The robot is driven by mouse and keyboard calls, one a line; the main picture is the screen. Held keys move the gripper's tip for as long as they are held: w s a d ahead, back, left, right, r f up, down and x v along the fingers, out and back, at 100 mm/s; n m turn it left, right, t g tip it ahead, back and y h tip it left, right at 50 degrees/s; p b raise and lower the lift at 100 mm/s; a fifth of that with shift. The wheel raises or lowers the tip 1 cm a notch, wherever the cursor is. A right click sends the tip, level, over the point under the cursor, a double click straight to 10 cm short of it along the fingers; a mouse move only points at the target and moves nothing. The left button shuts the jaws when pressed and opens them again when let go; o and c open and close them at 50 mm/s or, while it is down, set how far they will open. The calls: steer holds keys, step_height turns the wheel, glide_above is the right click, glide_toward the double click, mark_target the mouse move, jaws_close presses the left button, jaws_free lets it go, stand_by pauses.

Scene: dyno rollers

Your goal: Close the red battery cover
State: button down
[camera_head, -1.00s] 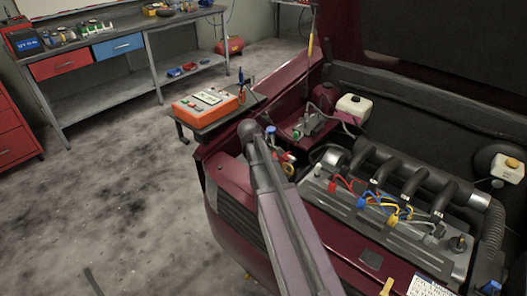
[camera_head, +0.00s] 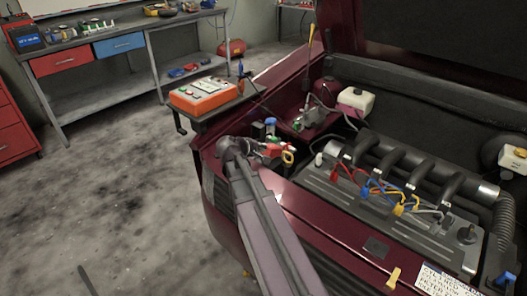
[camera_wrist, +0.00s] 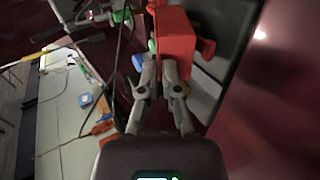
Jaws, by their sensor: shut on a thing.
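The red battery cover (camera_wrist: 176,38) shows large as a red box in the wrist view, at the top middle. It also shows in the head view (camera_head: 271,150) as a small red shape just right of my arm's end, at the front left corner of the engine bay. My gripper (camera_wrist: 162,66) is shut on the cover, with its fingers against the cover's lower left edge. Their exact contact is partly hidden. The battery beneath is mostly hidden, and I cannot tell how far the cover is tilted.
A yellow loop (camera_head: 288,157) and a blue cap (camera_head: 270,122) are close to the cover. The engine (camera_head: 390,200) with coloured wires fills the bay's right. An orange tester (camera_head: 202,97) stands on a small side table to the left.

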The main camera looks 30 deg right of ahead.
steer(key=shift+s+a+f+b, duration=0.25)
steer(key=shift+a+f+b, duration=0.1)
steer(key=shift+f, duration=0.15)
stand_by(0.3)
steer(key=c, duration=0.8)
jaws_free()
steer(key=shift+c, duration=0.2)
